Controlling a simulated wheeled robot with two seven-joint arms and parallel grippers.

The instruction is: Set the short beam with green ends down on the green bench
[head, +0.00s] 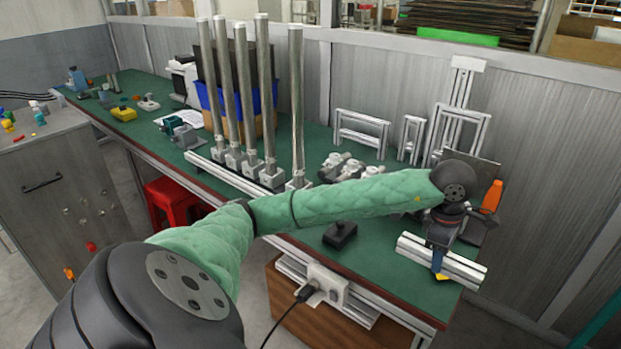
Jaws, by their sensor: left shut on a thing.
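My left arm reaches across the green bench (395,275) to its right end. My left gripper (439,262) points down and is shut around the middle of a short silvery beam (463,268). The beam lies crosswise in the jaws, low over the bench's right front part. I cannot tell whether its underside touches the bench top. The colour of its ends does not show clearly. The fingers and wrist hide the beam's middle. My right gripper is not in view.
Several upright metal posts (297,110) stand mid-bench. Metal frames (362,130) stand along the back. An orange bottle (492,196) is behind my gripper at the right. A small black object (340,235) lies near the front edge. Bare green top shows left of the beam.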

